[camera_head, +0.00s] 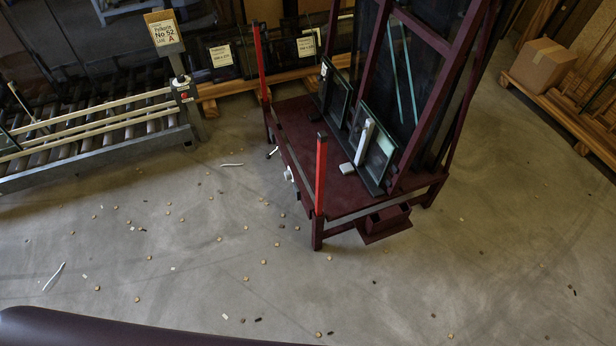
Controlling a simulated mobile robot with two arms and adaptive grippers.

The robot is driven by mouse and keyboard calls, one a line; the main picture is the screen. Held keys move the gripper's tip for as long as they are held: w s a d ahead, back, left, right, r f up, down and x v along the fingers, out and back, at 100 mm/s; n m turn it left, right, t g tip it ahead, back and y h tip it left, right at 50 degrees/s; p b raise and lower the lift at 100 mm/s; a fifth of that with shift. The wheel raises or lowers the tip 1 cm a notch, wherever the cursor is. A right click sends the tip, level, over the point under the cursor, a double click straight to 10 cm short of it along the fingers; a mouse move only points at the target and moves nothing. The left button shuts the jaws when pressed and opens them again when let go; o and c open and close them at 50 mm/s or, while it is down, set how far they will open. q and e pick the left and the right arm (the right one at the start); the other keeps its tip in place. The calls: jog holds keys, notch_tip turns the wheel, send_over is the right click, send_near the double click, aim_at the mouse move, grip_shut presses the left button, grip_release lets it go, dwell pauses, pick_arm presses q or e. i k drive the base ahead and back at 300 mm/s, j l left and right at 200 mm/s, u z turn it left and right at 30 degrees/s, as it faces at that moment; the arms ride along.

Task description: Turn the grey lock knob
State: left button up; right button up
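A dark red glass frame cart (335,193) stands in the middle of the view, with glass panes leaning on its rack. A small light grey knob-like part (288,174) sits on the cart's left side, on the rail between the two red posts. It is too small to tell how it is turned. A small black and white part (272,152) sticks out from the same side, a little farther back; I cannot tell what it is. Neither of my grippers is in view.
A roller conveyor (90,140) with a control post stands at the left. A cardboard box (543,65) sits on a wooden pallet (560,113) at the upper right. The concrete floor in front of the cart is open, with small scattered debris.

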aim_at(287, 175)
jog(key=i+j+z, duration=0.2)
jog(key=j+z, duration=0.25)
jog(key=i+j+z, duration=0.1)
jog(key=j+z, duration=0.3)
jog(key=j, duration=0.15)
jog(key=j+z, duration=0.45)
jog(key=i+j, duration=0.05)
jog(key=j, duration=0.05)
